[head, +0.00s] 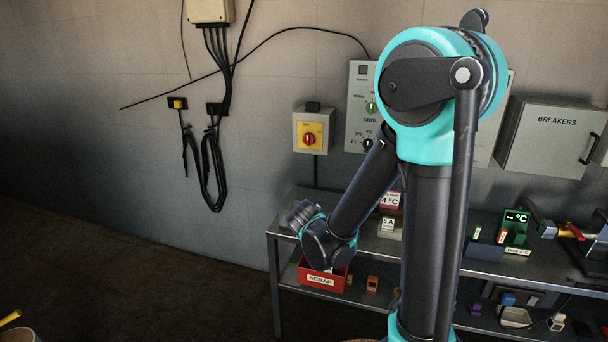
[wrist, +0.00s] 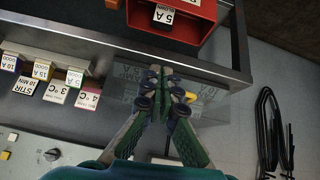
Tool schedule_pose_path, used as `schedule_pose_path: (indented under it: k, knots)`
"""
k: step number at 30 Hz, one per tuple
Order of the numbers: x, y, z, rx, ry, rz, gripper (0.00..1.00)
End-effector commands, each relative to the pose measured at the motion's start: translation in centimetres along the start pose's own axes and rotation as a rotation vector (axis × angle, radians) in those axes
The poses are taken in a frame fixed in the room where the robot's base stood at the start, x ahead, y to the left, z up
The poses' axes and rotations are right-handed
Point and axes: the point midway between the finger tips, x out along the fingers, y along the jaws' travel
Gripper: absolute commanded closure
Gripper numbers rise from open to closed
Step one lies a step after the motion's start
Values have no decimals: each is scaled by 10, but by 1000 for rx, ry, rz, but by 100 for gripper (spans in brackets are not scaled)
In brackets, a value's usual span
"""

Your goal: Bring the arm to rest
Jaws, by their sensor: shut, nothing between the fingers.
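My arm (head: 362,190) stands in front of the bench in the head view, its forearm bent down to the left. My gripper (wrist: 166,78) shows in the wrist view with its green fingers drawn together at the tips and nothing between them. In the head view my wrist (head: 318,232) hangs near the left end of the bench, above the red scrap bin; the fingertips cannot be made out there. In the wrist view the fingers lie over a see-through sheet or box (wrist: 212,110) at the shelf edge.
The metal bench (head: 290,196) has a lower shelf. The red scrap bin (head: 320,281) also shows in the wrist view (wrist: 196,30), with a black 5 A piece (wrist: 163,15) in it. A breakers box (head: 550,135) and a yellow switch (head: 312,132) are on the wall.

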Motion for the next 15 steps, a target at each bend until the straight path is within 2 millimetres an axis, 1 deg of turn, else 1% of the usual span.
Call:
schedule_pose_path:
  k: [1,3,6,9,12,15]
  knots:
    - [-4,23,2,-8,-30,8,100]
    - [-10,50,9,-36,-77,7,100]
    - [-20,85,22,-74,-139,-7,100]
    - [-31,114,38,-110,-193,-34,100]
    - [-42,138,57,-142,-235,-70,100]
    - [-52,155,75,-171,-264,-109,100]
